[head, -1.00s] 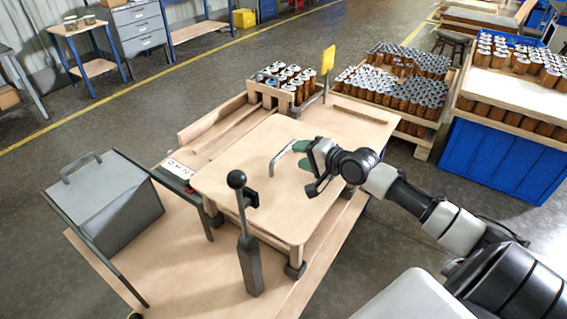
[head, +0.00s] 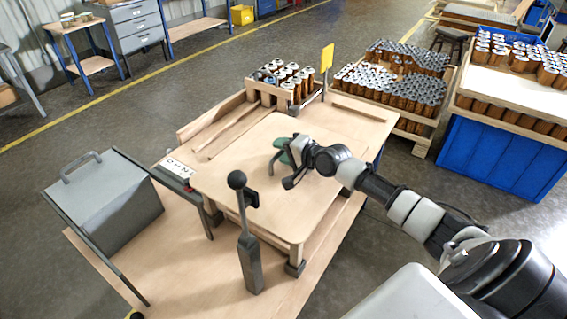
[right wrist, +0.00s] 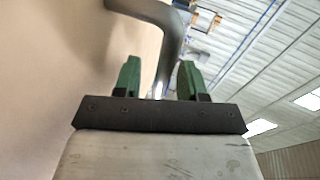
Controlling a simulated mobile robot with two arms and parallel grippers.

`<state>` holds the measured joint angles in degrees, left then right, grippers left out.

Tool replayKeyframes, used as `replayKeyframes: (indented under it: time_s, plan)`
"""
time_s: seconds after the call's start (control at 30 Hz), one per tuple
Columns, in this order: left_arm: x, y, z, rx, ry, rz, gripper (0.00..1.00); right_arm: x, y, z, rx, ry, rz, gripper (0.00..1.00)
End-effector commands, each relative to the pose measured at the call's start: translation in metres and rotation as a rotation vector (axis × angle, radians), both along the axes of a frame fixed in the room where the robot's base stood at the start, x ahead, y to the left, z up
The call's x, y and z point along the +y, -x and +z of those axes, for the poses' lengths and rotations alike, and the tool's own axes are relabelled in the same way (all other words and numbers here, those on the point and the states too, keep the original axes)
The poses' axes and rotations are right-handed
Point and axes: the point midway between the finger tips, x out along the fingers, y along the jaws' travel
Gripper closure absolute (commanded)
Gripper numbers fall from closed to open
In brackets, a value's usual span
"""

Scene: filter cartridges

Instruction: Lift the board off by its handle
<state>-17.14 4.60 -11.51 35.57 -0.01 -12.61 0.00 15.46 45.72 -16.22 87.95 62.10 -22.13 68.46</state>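The board (head: 245,180) is a pale wooden panel lying flat on the bench in the head view. Its grey bar handle (head: 272,162) stands near its middle, mostly hidden by my right gripper (head: 283,151). In the right wrist view the handle (right wrist: 170,45) is a bent grey tube that runs down between the two green fingertips of my right gripper (right wrist: 158,80). The fingers are apart, with gaps to the tube on both sides as seen here. My left gripper is in neither view.
A dark upright lever (head: 247,235) with a ball knob stands at the board's front edge. A grey box with a handle (head: 105,195) is at the left. A crate of brown cartridges (head: 284,95) stands behind the board, with a yellow flag (head: 327,58) beside it.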

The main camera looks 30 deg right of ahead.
Motion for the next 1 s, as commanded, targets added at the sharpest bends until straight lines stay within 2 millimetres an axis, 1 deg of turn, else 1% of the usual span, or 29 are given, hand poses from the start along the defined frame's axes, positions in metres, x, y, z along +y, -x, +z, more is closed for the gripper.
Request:
replayKeyframes:
  time_s: [0.03, 0.2, 0.23, 0.27, 0.5, 0.53, 0.8, 0.87, 1.0]
  plan:
    - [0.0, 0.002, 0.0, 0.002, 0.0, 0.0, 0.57, 0.0, 0.0, 0.0, 0.0, 0.0, 0.0, 0.67]
    - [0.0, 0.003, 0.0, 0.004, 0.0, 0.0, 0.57, 0.0, 0.0, 0.0, 0.0, 0.0, 0.0, 0.93]
    - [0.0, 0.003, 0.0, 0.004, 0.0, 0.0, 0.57, 0.0, 0.0, 0.0, 0.0, 0.0, 0.0, 0.97]
    - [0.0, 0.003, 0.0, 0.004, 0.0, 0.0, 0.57, 0.0, 0.0, 0.0, 0.0, 0.0, 0.0, 1.0]
    - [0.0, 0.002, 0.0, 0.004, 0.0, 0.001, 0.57, 0.0, 0.0, 0.0, -0.001, 0.003, 0.0, 1.0]
    - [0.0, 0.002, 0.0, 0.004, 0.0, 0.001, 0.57, -0.001, -0.001, 0.004, -0.009, 0.003, 0.0, 1.0]
    - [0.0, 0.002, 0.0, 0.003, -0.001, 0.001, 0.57, -0.001, 0.0, 0.003, -0.006, 0.008, 0.001, 1.0]
    - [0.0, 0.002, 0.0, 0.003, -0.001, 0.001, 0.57, -0.001, 0.0, 0.004, -0.005, 0.009, 0.002, 1.0]
    - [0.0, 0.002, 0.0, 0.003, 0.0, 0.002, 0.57, -0.001, 0.0, 0.014, -0.006, 0.011, 0.002, 1.0]
